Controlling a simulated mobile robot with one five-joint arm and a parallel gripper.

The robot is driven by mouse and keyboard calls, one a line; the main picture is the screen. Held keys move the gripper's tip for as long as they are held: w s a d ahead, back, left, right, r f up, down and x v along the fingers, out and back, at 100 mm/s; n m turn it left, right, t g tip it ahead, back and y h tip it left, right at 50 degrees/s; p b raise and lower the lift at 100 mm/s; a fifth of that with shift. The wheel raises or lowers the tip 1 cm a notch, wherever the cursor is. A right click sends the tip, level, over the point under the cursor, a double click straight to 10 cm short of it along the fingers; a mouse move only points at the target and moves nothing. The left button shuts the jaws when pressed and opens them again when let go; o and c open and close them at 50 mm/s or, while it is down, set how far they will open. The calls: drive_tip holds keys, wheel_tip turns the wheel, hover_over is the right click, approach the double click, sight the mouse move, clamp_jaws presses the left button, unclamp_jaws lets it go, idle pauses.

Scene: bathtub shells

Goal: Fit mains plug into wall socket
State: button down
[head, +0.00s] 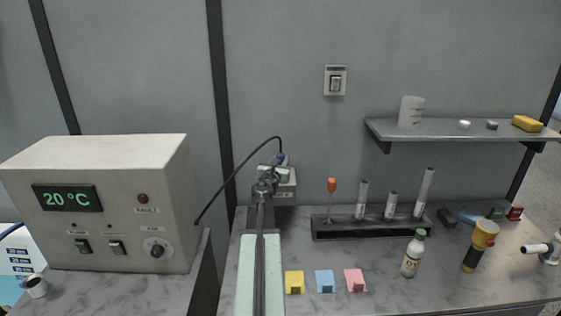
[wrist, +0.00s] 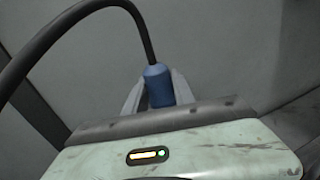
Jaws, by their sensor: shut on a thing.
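The blue mains plug (wrist: 159,85) is between the pale fingers of my gripper in the wrist view, with a black cable rising from its back and curving left. In the head view the plug (head: 281,159) shows as a small blue patch at the top of my gripper (head: 272,173). My gripper is shut on it. The wall socket (head: 287,191) is a pale box low on the wall, just behind and right of my gripper, partly covered by it. The plug's front is hidden, so I cannot tell whether it touches the socket.
The cable (head: 238,171) runs to the temperature unit (head: 110,205) at left. A wall switch (head: 335,80) is higher up. To the right are a tube rack (head: 370,230), a bottle (head: 413,254), a torch (head: 479,246) and a shelf (head: 460,131). Three coloured blocks (head: 325,281) lie in front.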

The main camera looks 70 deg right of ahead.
drive_tip(key=shift+f, duration=0.15)
drive_tip(key=shift+f+b, duration=0.3)
drive_tip(key=shift+b, duration=0.15)
drive_tip(key=shift+f+b, duration=0.95)
drive_tip(key=c, duration=1)
unclamp_jaws()
drive_tip(key=shift+o, duration=0.2)
drive_tip(key=shift+a, duration=0.1)
drive_tip(key=a, duration=0.7)
drive_tip(key=shift+s+a, duration=0.3)
drive_tip(key=shift+s, duration=0.15)
